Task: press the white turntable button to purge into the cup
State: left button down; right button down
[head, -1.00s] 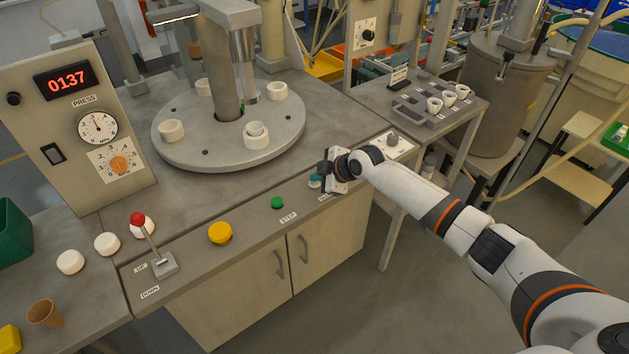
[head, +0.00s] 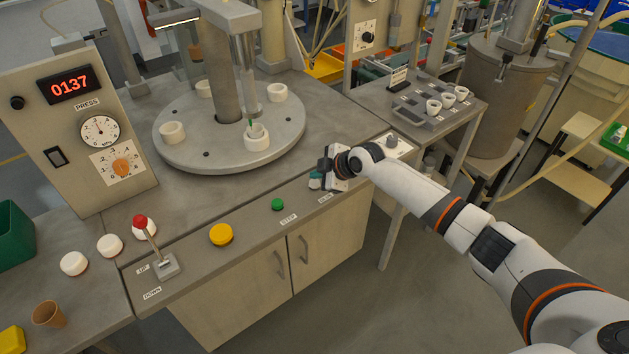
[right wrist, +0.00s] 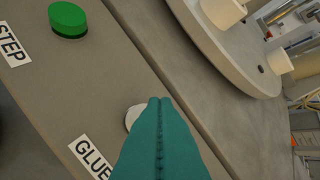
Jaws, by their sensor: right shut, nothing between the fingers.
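My right gripper (head: 316,179) is shut with nothing between its teal fingers. It points down at the white button (right wrist: 132,115) beside the GLUE label (right wrist: 88,158). In the right wrist view the fingertips cover most of the button; whether they touch it I cannot tell. A white cup (head: 257,144) stands on the round grey turntable (head: 190,151) under the nozzle (head: 249,98). A smaller cup shape sits inside it. A thin green strand (head: 250,124) shows between nozzle and cup. My left gripper is out of view.
The green STEP button (head: 278,204), a yellow button (head: 221,235) and a red-knobbed lever (head: 146,235) line the front edge. Several other white cups stand on the turntable. A press panel (head: 60,150) stands at left. A side table with small cups is at right.

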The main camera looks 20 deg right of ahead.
aim_at(318, 185)
jog(key=shift+r, duration=0.1)
notch_tip(318, 185, up, 5)
jog(key=p, duration=0.4)
dwell(0.4)
dwell(0.4)
